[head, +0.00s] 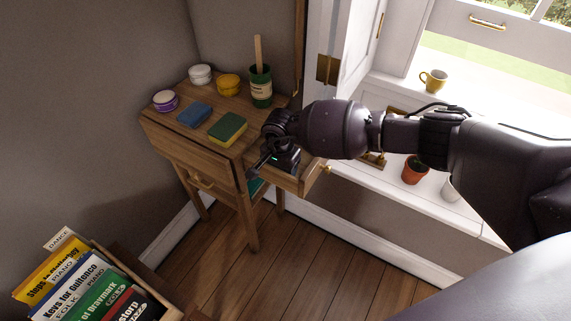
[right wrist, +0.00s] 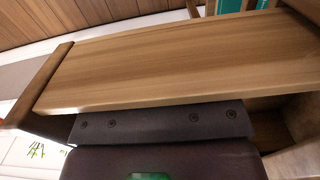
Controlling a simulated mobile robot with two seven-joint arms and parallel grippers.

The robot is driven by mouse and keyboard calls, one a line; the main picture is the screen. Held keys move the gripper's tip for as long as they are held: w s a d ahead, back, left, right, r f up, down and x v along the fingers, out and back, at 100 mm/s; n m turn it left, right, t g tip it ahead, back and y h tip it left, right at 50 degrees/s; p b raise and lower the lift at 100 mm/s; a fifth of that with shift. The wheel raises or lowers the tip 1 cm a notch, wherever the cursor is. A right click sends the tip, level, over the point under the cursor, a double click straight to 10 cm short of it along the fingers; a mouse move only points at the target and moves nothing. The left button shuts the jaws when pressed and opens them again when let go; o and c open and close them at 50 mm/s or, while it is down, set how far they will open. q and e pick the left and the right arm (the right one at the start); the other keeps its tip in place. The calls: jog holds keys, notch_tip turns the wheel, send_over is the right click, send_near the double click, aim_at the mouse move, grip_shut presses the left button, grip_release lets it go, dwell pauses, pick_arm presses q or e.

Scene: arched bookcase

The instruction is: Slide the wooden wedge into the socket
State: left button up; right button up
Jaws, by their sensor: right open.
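I cannot make out a wooden wedge or its socket in either view. My right gripper (head: 258,168) comes in from the right over the open drawer (head: 292,183) of the small wooden table (head: 205,140). Its jaws are open, and I see nothing held in them. In the right wrist view, a wide, smooth wooden board (right wrist: 160,65) lies across the picture, close in front of the dark gripper body (right wrist: 160,122). The board hides whatever is behind it, and I cannot tell whether the gripper touches it. My left gripper is not in view.
On the tabletop stand a green pot (head: 260,90), a yellow tub (head: 229,85), a white tub (head: 200,75), a purple tub (head: 165,101), a blue sponge (head: 194,115) and a green-yellow sponge (head: 228,128). Books (head: 75,280) stand at lower left. Wooden floor (head: 300,262) is clear.

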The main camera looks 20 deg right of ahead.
jog(key=shift+r, duration=0.2)
jog(key=shift+c, duration=0.2)
jog(key=c, duration=0.7)
jog(key=shift+c, duration=1.2)
